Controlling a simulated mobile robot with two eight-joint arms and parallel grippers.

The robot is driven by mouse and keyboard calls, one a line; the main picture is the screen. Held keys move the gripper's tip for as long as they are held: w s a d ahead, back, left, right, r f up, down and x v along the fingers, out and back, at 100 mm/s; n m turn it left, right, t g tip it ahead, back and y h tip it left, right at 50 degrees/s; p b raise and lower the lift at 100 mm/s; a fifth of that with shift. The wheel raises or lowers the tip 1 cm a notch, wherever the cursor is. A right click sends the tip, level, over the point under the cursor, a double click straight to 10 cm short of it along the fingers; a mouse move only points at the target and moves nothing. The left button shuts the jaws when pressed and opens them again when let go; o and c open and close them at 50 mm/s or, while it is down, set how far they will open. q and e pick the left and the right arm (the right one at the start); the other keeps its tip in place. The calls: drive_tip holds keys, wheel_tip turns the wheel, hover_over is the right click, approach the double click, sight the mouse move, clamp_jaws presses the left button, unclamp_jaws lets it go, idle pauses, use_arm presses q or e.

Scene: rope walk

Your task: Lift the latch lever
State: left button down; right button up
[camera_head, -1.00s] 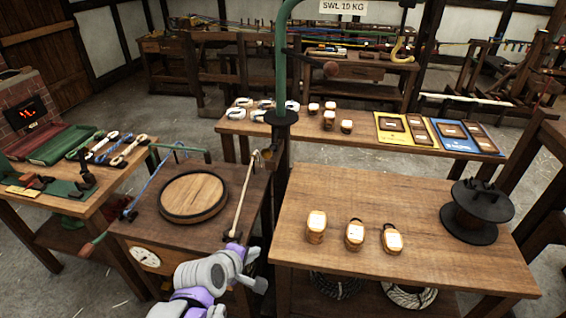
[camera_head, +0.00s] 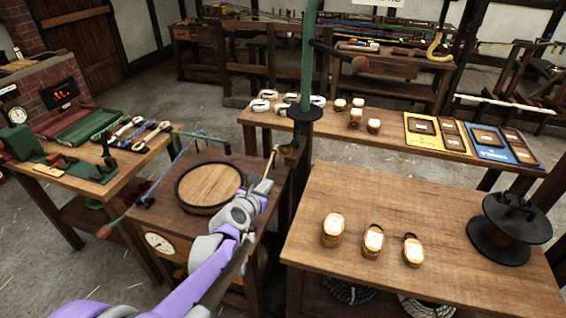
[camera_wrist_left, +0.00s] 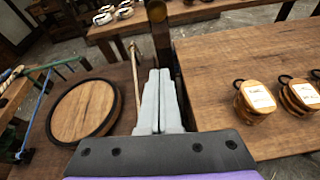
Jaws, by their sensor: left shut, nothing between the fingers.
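A pale, slim rod (camera_head: 269,165), which may be the latch lever, slants beside the round wooden lid on the low cabinet. Its upper end is by a brass-coloured fitting (camera_head: 288,148) on the dark post. My left gripper (camera_head: 258,188) is shut and empty, reaching over the cabinet and covering the rod's lower part in the head view. In the left wrist view, the closed fingers (camera_wrist_left: 160,78) point toward the post, with the rod (camera_wrist_left: 137,80) just to their left. I cannot tell whether they touch. My right gripper is not in view.
The round lid (camera_head: 208,186) lies left of the gripper. A table (camera_head: 420,250) with several wooden blocks and a black spool (camera_head: 508,228) stands to the right. The green post (camera_head: 307,70) rises behind. A red-handled bar (camera_head: 104,231) sticks out at the cabinet's left.

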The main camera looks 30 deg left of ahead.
use_arm(q)
drive_tip(key=shift+w, duration=0.1)
drive_tip(key=w+a+p, duration=0.1)
drive_tip(key=w+a, duration=0.1)
drive_tip(key=w, duration=0.9)
drive_tip(key=shift+w, duration=0.2)
drive_tip(key=shift+a, duration=0.1)
